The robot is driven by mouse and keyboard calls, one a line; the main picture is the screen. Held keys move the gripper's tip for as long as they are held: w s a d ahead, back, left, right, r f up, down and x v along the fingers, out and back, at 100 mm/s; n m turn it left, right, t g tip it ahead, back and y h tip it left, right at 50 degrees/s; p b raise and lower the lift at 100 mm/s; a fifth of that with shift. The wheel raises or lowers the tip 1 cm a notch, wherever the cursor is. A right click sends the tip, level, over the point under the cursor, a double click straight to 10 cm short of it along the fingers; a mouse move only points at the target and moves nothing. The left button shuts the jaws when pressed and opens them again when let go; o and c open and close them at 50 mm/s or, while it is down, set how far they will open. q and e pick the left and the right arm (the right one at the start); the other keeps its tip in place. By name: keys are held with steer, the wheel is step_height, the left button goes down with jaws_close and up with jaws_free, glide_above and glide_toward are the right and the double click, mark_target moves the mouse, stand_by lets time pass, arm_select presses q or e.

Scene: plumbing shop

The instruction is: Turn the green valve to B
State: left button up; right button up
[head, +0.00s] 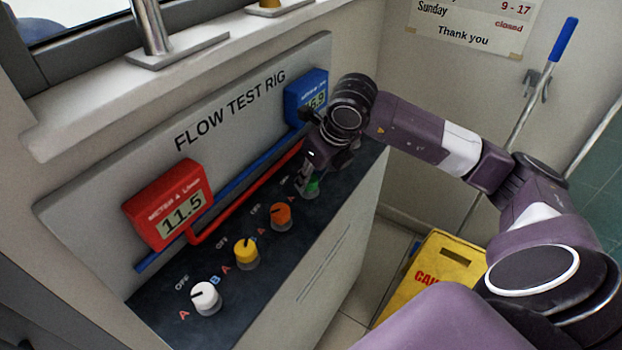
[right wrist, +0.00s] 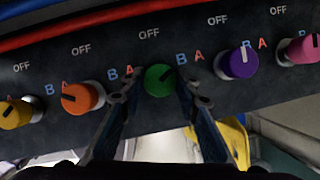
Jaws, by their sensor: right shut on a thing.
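The green valve (right wrist: 158,80) is a round knob on the dark top of the flow test rig. In the head view the green valve (head: 313,187) is partly hidden below my right gripper (head: 310,183). My left gripper is not in view.
Orange (head: 281,216), yellow (head: 246,251) and white (head: 206,297) valves line the rig. Purple (right wrist: 240,62) and pink (right wrist: 302,49) valves flank the other side. The red meter (head: 168,204) reads 11.5; the blue meter (head: 306,92) is partly hidden. A yellow caution sign (head: 436,270) stands on the floor.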

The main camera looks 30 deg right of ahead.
steer(key=shift+w+r, duration=0.1)
steer(key=shift+r, duration=0.05)
steer(key=o, duration=1.2)
steer(key=shift+c, duration=0.2)
steer(key=v, duration=1.2)
